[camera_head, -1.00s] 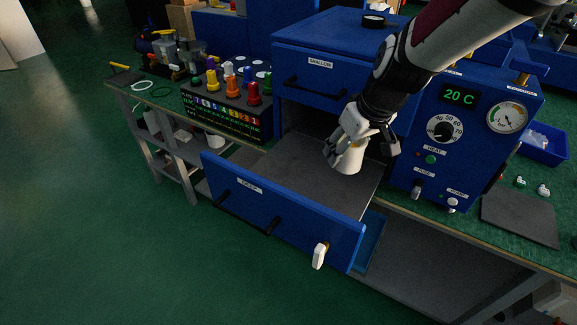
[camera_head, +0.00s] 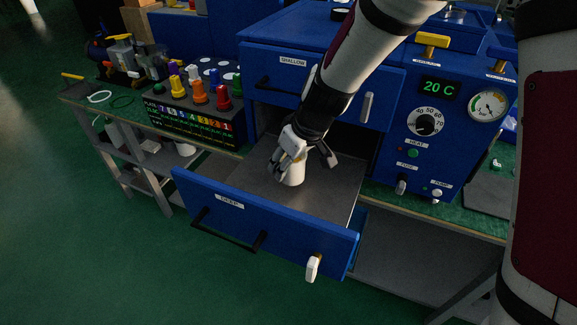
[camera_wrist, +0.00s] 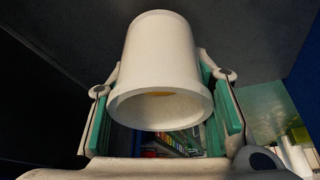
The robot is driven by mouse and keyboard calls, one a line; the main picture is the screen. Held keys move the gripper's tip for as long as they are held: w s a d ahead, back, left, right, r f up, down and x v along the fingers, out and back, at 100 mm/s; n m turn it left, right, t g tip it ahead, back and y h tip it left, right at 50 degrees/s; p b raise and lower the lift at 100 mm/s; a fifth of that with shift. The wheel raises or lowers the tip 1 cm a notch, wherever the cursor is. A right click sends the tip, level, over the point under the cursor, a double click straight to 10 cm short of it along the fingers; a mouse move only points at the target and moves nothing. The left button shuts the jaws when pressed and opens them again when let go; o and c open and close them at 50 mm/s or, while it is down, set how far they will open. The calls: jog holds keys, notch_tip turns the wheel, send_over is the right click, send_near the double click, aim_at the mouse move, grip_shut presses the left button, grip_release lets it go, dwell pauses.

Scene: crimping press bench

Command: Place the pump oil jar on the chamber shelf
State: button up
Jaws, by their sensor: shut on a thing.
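A plain white jar (camera_head: 292,172), taken to be the pump oil jar, is held in my gripper (camera_head: 290,160). In the wrist view the jar (camera_wrist: 160,65) sits between two fingers with teal pads, its flared open rim toward the camera and something yellow inside. The jar is over the grey floor (camera_head: 250,177) of the open drawer labelled DEEP (camera_head: 262,225). I cannot tell whether its base touches that floor. Nothing in view is labelled chamber shelf; the dark opening behind the drawer is partly hidden by my arm.
A drawer labelled SHALLOW (camera_head: 290,75) is above the opening. A blue control panel (camera_head: 415,165) with dial and gauge stands to the right. A rack of coloured knobs (camera_head: 195,115) stands to the left. The drawer's front wall rises around the near side.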

jog(key=shift+f, duration=0.95)
jog(key=shift+f+b, duration=0.15)
jog(key=shift+b, duration=0.2)
jog(key=o, duration=1.2)
jog(key=shift+o, duration=0.2)
